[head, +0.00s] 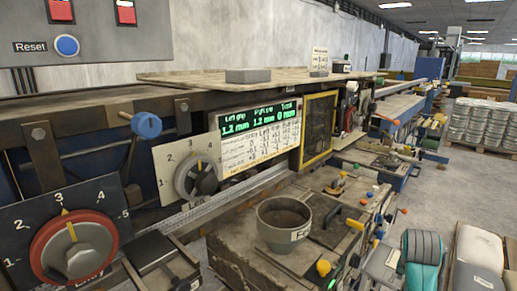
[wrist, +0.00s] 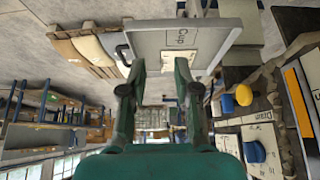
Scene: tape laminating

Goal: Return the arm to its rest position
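My gripper (wrist: 159,78) shows in the wrist view with a green body and two dark fingers. The fingers stand apart, and nothing is held between them. A grey board marked "Cup" (wrist: 205,62) lies beyond the fingertips, and I cannot tell how far off it is.
In the head view, a machine with a red dial (head: 45,250), a grey dial (head: 196,178) and a display board (head: 255,135) fills the left. A round grey cup (head: 284,225) stands on the bench. Wrapped stacks (head: 484,122) stand right; the floor beside them is clear.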

